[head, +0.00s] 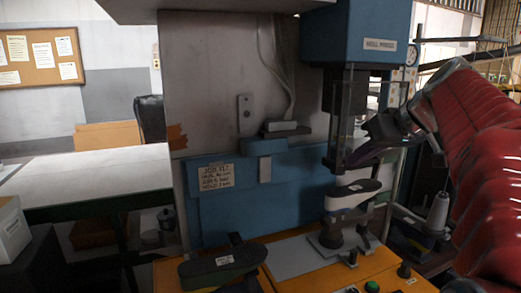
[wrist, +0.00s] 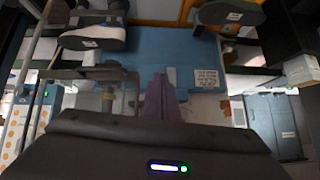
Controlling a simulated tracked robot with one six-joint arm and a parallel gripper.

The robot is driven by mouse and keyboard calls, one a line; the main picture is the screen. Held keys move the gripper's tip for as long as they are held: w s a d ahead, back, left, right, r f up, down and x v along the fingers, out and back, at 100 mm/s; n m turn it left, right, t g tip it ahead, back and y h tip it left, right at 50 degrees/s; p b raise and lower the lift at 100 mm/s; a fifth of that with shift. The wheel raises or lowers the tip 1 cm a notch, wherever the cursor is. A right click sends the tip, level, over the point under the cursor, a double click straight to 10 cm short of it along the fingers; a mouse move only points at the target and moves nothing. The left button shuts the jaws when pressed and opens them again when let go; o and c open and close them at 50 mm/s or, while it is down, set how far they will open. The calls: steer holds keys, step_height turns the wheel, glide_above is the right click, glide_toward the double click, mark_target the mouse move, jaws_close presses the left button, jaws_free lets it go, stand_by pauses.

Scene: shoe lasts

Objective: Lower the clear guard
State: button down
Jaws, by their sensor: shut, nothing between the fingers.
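The clear guard (head: 345,122) is a see-through panel with dark edges. It hangs under the blue press head (head: 357,32), above a dark shoe last (head: 352,194) on its stand. In the wrist view the guard's dark frame bar (wrist: 90,74) is at the left. My gripper (head: 358,163) is beside the guard's lower right part in the head view; I cannot tell whether it touches. The purple fingers also show in the wrist view (wrist: 160,84), together and empty. My arm's wrist hides part of the guard's right side.
A second last (head: 222,264) lies on the orange bench (head: 310,250) at front left. A green button (head: 371,286) and a black knob (head: 404,270) are at the bench's front right. A job note (head: 214,177) is on the blue panel. A green-edged table (head: 90,180) stands left.

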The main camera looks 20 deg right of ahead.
steer(key=s+d+r+t, duration=0.1)
steer(key=s+d+r, duration=0.1)
steer(key=d+r, duration=0.4)
steer(key=d, duration=0.5)
steer(key=shift+d+n+t+h, duration=0.3)
steer(key=shift+d+n+t, duration=0.05)
steer(key=shift+n+t, duration=0.05)
steer(key=s+f+x, duration=0.1)
steer(key=f+x, duration=0.1)
steer(key=x, duration=1)
steer(key=shift+f, duration=0.45)
